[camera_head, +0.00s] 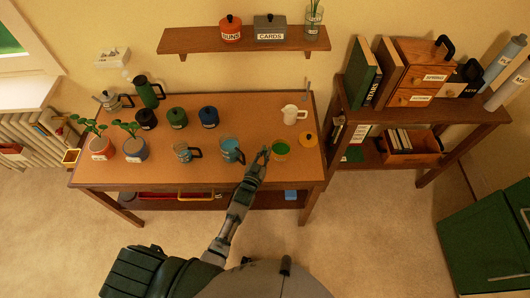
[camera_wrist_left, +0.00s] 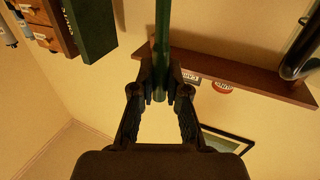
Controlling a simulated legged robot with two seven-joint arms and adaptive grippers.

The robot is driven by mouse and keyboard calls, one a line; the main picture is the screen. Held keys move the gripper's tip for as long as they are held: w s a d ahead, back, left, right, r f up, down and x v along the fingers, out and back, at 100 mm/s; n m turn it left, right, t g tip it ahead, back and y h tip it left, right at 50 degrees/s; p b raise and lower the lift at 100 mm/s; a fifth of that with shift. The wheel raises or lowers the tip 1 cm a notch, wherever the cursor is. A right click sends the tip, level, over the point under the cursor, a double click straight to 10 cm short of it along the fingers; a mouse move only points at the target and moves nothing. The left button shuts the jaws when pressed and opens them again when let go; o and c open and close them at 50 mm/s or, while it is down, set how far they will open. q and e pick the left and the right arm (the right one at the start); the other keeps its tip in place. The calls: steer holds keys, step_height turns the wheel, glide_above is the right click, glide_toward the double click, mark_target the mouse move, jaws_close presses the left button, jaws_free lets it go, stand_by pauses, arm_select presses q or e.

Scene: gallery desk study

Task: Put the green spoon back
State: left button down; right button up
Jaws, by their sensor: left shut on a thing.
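My left gripper (camera_head: 263,155) is over the front right part of the desk, between a blue mug (camera_head: 231,151) and a round container with green contents (camera_head: 280,149). In the left wrist view the same gripper (camera_wrist_left: 161,88) is shut on a slim green rod, the green spoon (camera_wrist_left: 163,45). The spoon runs from between the fingertips to the top edge of that view. Its far end is out of that frame. In the head view I cannot make out the spoon at the fingertips. My right gripper is not in view.
A grey-blue mug (camera_head: 183,152), lidded pots (camera_head: 177,118) and potted plants (camera_head: 102,148) stand to the left. A wall shelf (camera_head: 245,41) hangs above.

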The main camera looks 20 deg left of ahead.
arm_select(q)
steer(key=c, duration=1.2)
jaws_free()
steer(key=shift+f, duration=0.1)
